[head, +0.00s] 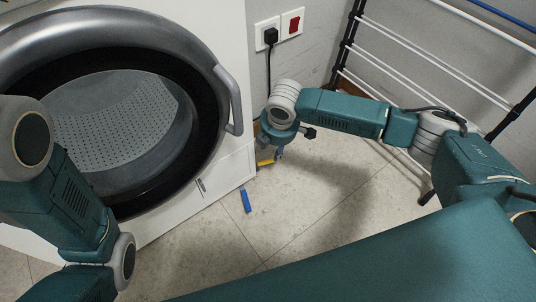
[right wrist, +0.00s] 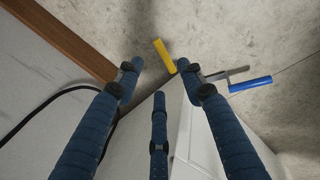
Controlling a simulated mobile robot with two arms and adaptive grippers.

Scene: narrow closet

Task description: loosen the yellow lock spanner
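The yellow lock spanner (head: 265,162) shows as a short yellow handle low by the front right corner of the washing machine. In the right wrist view the yellow handle (right wrist: 164,54) lies just beyond my fingertips, close to the machine's corner; its head end is hidden. My right gripper (head: 272,150) reaches down beside that corner. In the right wrist view its three fingers (right wrist: 160,79) are spread, with nothing between them; the yellow handle is apart from them. My left arm shows at the left of the head view, but its gripper is not in view.
A blue-handled tool (right wrist: 250,84) with a grey metal part lies near the yellow one, also visible in the head view (head: 246,201). The washing machine (head: 232,172) stands left. A black plug (head: 270,36) and cable run behind. A drying rack (head: 415,70) stands right. Middle floor is clear.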

